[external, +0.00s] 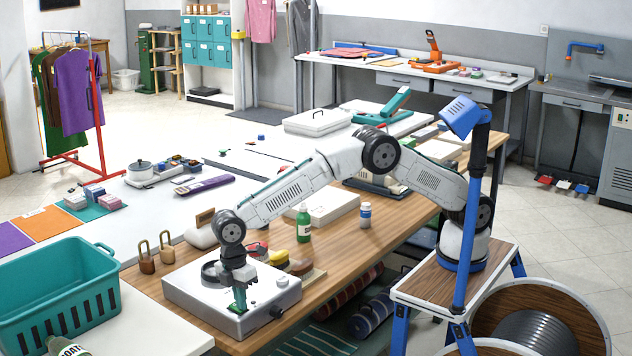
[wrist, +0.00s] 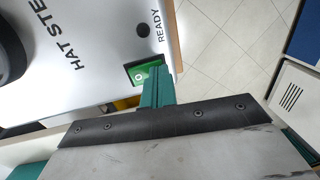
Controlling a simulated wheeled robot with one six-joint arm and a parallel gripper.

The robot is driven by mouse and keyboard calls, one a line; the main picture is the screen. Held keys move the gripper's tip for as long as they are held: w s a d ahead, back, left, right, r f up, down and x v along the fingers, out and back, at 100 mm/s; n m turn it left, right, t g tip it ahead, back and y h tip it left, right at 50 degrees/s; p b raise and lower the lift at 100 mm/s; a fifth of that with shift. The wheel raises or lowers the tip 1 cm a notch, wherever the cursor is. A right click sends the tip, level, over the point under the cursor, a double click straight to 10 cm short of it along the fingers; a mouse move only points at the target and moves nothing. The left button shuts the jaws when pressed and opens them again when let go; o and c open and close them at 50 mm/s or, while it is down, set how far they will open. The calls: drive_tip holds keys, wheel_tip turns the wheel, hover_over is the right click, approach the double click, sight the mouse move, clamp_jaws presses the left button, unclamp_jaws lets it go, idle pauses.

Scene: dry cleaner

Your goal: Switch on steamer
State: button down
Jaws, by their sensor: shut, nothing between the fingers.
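A green switch (wrist: 140,77) with a light round mark sits in a dark frame near the edge. My gripper (external: 240,302) points down over the steamer's near side, its teal fingers shut and empty. In the wrist view the fingertips (wrist: 155,72) overlap the switch's right side. I cannot tell whether they touch it.
A teal basket (external: 60,290) stands left of the steamer. Two brown padlock-like items (external: 156,255), a green bottle (external: 303,222) and a white bottle (external: 365,215) stand beyond it. Tiled floor is open at the right.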

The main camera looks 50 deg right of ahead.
drive_tip(key=shift+w+f, duration=0.1)
drive_tip(key=shift+w+r, duration=0.25)
drive_tip(key=shift+w, duration=0.4)
drive_tip(key=shift+r, duration=0.1)
wheel_tip(320, 180, up, 14)
drive_tip(key=s, duration=0.1)
drive_tip(key=shift+s, duration=0.35)
idle(0.4)
